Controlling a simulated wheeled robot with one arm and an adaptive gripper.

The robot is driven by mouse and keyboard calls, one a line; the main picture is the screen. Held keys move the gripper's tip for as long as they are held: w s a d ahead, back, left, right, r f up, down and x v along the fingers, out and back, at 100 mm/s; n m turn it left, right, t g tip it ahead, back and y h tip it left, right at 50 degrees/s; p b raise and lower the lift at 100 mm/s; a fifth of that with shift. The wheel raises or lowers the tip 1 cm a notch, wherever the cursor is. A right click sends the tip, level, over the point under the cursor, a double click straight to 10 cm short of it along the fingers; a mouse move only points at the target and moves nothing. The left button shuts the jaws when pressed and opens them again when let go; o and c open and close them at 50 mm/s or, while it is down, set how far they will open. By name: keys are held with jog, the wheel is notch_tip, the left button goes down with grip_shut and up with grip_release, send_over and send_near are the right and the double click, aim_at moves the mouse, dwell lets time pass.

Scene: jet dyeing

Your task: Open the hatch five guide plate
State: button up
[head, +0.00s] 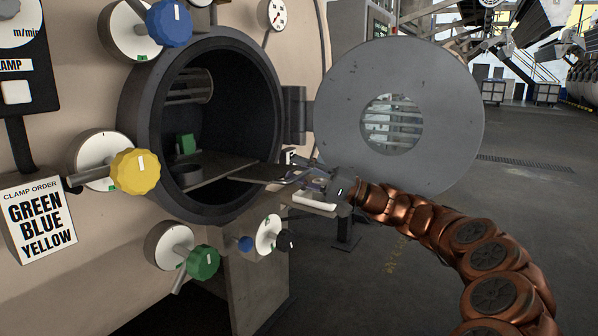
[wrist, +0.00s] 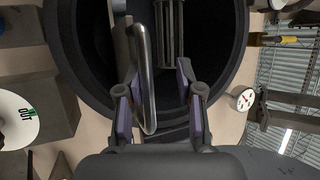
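The round hatch (head: 145,80) stands open, its grey door (head: 340,110) with a round window swung out to the right. Inside is a flat metal plate (head: 215,165), apparently the guide plate; a section of it (head: 262,173) reaches out at the hatch mouth. My gripper (head: 305,172) is at the lower right of the mouth. In the wrist view my gripper (wrist: 160,92) is open, its two fingers spread. A bent metal bar (wrist: 147,75) runs between them, closer to the left finger; I cannot tell whether it touches. The bar's far attachment is unclear.
Blue (head: 168,23), yellow (head: 135,171) and green (head: 203,262) clamp knobs surround the hatch. A sign (head: 38,220) reads "CLAMP ORDER GREEN BLUE YELLOW". A small green block (head: 187,143) is inside. A pale tray (head: 315,201) lies below my gripper. Open floor lies to the right.

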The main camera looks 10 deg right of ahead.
jog(key=shift+d+f, duration=0.1)
jog(key=v, duration=1.1)
jog(key=shift+d+f, duration=0.2)
jog(key=shift+d, duration=0.15)
jog(key=shift+s, duration=0.1)
jog(key=shift+c, duration=0.2)
